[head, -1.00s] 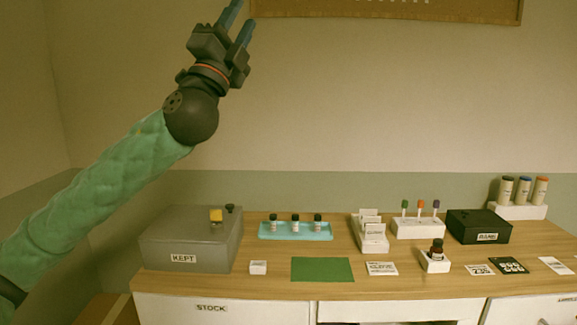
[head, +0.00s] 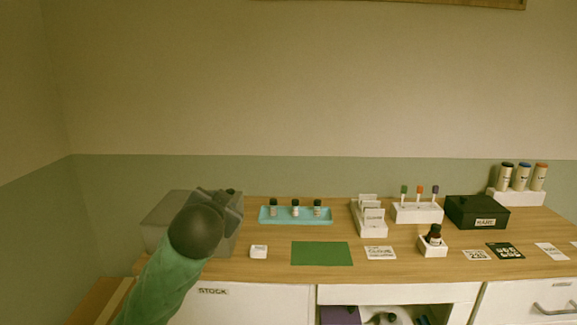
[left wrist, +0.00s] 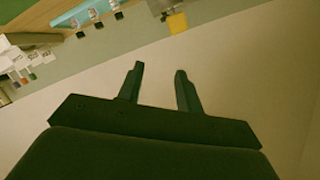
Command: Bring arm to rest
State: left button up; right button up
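My left arm comes up from the bottom left of the head view. Its gripper (head: 222,203) is in front of the grey box (head: 165,215) and hides much of it, including its label. In the left wrist view the two fingers (left wrist: 159,72) stand apart with nothing between them. The yellow knob (left wrist: 177,22) shows beyond them, clear of the fingertips. My right arm and gripper are in neither view.
A teal tray (head: 265,221) holds three small dark-capped bottles. A green mat (head: 321,254), a card rack (head: 371,232), a tube rack (head: 418,215), a black box (head: 477,212) and a dark bottle (head: 434,234) in a white stand are farther right. A compartment below is open.

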pick_arm(q)
jog(key=s+f+n+g+h, duration=0.1)
jog(key=s+f+g, duration=0.2)
jog(key=s+f, duration=0.55)
jog(key=s+f+n+g+p, duration=0.1)
jog(key=s+f+g, duration=0.15)
jog(key=f, duration=1.05)
jog(key=s+f+n+g+h, duration=0.1)
jog(key=s+f+g, duration=0.1)
jog(key=s+f, duration=0.6)
jog(key=s+d+f+n+g, duration=0.1)
jog(key=s+f+g, duration=0.4)
jog(key=s+f, duration=1.4)
jog(key=shift+s+d+p, duration=0.15)
jog(key=shift+s+p, duration=0.15)
jog(key=shift+s, duration=0.9)
